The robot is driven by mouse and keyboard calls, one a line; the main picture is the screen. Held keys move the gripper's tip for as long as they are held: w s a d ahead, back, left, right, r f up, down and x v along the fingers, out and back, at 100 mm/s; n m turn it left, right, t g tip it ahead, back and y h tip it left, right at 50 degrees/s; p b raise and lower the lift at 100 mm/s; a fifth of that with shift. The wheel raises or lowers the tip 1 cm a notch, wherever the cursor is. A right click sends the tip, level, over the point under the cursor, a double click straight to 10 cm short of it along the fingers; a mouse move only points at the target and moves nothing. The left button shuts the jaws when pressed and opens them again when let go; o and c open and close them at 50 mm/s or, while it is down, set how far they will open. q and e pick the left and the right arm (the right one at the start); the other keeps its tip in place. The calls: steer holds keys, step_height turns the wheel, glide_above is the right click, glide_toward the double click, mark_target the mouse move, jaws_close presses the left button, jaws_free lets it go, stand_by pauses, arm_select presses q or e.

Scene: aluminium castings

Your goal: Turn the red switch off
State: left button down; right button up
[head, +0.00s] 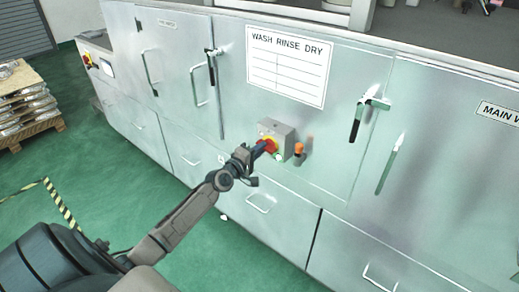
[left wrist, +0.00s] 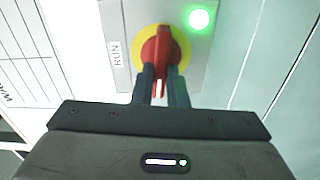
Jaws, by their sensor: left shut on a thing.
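The red switch (left wrist: 161,52) is a red rotary handle on a yellow disc, on a grey control box. In the left wrist view its handle runs up and down in the picture, beside a "RUN" label (left wrist: 116,54). A green lamp (left wrist: 199,19) on the same box is lit. In the head view the switch (head: 270,143) shows partly behind my left gripper (head: 262,148). My left gripper is shut on the red handle, with its two dark fingers (left wrist: 161,88) on either side of it. My right gripper is in neither view.
The control box (head: 285,138) is mounted on a large metal washer cabinet with doors and latch handles (head: 358,118). An orange-topped knob (head: 299,149) sticks out just right of the box. A pallet of castings (head: 28,105) stands at the left.

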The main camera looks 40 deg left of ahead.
arm_select(q)
steer(key=shift+f+n, duration=0.1)
steer(key=shift+n, duration=0.6)
steer(key=c, duration=1.4)
jaws_free()
steer(key=shift+c, duration=0.2)
steer(key=s+p, duration=0.2)
steer(key=s, duration=0.8)
steer(key=shift+s+a, duration=0.4)
steer(key=shift+f, duration=0.1)
